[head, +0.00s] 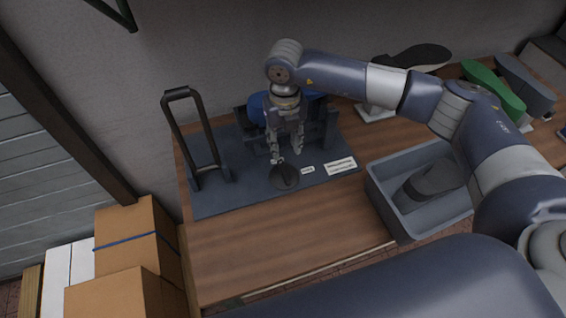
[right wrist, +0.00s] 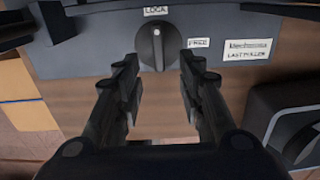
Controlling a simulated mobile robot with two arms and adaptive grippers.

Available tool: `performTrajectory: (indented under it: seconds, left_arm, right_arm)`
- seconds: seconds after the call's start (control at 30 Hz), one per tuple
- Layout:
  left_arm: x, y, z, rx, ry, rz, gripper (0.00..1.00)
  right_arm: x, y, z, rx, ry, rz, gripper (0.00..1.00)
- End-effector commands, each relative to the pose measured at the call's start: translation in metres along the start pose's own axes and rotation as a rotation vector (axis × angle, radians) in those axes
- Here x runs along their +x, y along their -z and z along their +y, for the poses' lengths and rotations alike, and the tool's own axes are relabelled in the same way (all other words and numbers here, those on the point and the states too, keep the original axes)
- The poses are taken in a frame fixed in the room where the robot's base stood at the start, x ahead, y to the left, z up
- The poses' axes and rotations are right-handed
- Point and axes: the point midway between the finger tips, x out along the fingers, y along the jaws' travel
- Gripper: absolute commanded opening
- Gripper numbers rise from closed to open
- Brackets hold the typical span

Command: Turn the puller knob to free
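The round dark puller knob (head: 284,178) sits on the front of the dark base plate (head: 222,199) of the last puller. In the right wrist view the knob (right wrist: 158,46) has an upright grip bar with a pale mark toward the LOCK label (right wrist: 156,11). The FREE label (right wrist: 199,43) is to its right. My right gripper (head: 286,154) points down just behind and above the knob in the head view. My left gripper is not in view.
A black lever handle (head: 203,130) stands at the left of the plate. A grey bin (head: 388,212) holding a dark last is on the right. Green and grey lasts (head: 492,87) lie at the back right. The wooden table (head: 270,240) is bare in front; cardboard boxes (head: 130,235) stand left.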

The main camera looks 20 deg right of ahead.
Motion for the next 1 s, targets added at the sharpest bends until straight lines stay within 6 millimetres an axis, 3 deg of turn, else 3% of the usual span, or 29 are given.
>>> performTrajectory:
  seconds: [0.6, 1.0]
  left_arm:
    - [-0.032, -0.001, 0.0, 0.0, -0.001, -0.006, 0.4]
    - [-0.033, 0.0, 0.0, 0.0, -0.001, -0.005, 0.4]
  right_arm:
    - [0.096, 0.002, 0.002, -0.002, -0.004, 0.004, 0.36]
    - [0.106, 0.001, 0.002, -0.003, -0.005, 0.002, 0.36]
